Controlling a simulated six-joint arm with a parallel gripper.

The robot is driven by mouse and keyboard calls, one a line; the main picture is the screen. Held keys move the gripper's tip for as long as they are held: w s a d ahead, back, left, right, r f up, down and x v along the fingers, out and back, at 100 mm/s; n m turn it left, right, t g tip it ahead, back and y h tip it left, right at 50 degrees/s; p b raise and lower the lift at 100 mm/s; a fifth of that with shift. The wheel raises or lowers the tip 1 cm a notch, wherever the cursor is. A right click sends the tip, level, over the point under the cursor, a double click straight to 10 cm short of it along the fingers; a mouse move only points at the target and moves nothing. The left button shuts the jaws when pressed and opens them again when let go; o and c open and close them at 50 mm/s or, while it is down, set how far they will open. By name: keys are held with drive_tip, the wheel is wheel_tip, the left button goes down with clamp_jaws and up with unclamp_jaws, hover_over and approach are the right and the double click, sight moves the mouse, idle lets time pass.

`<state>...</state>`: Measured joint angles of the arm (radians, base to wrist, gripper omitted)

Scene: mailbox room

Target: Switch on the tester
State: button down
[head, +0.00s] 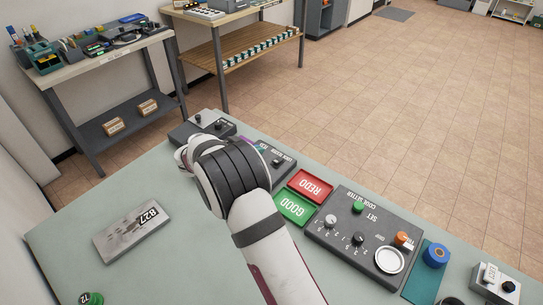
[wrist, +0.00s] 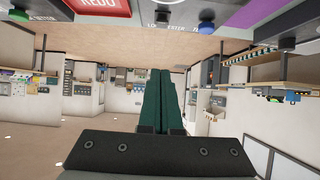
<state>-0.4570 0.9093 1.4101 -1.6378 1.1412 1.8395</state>
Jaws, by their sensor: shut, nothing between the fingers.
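The tester is a dark grey box (head: 275,158) with partly readable white lettering, at the table's far edge in the head view, partly hidden behind my arm. In the wrist view its edge shows at the top, upside down, with letters ending in "ESTER" (wrist: 175,27), a dark knob (wrist: 162,18) and a blue knob (wrist: 207,24). My gripper (wrist: 160,74) is shut and empty, its dark green fingers together. It appears apart from the tester. In the head view my wrist hides the fingers.
Red REDO (head: 310,185) and green GOOD (head: 294,207) trays lie right of the tester, then a code setter panel (head: 345,232) with knobs. Another dark box (head: 205,125) stands left. A grey B27 block (head: 133,230) lies on the left table, which is otherwise mostly clear.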

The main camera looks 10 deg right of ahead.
hover_over(279, 160)
drive_tip(key=s+a, duration=0.1)
drive_tip(key=a, duration=0.1)
drive_tip(key=f, duration=0.5)
drive_tip(key=shift+s+d+f, duration=0.2)
drive_tip(key=shift+d+f, duration=0.05)
drive_tip(key=shift+f, duration=0.15)
drive_tip(key=shift+s+a+f, duration=0.2)
drive_tip(key=shift+f, duration=0.4)
drive_tip(key=shift+s+a+f, duration=0.15)
drive_tip(key=shift+a+f, duration=0.05)
drive_tip(key=shift+f, duration=0.4)
drive_tip(key=shift+s+a+f, duration=0.1)
drive_tip(key=shift+s+f, duration=0.05)
drive_tip(key=shift+f, duration=0.3)
drive_tip(key=shift+s+a+f, duration=0.15)
drive_tip(key=shift+f, duration=0.35)
drive_tip(key=shift+r, duration=0.1)
drive_tip(key=shift+r, duration=0.75)
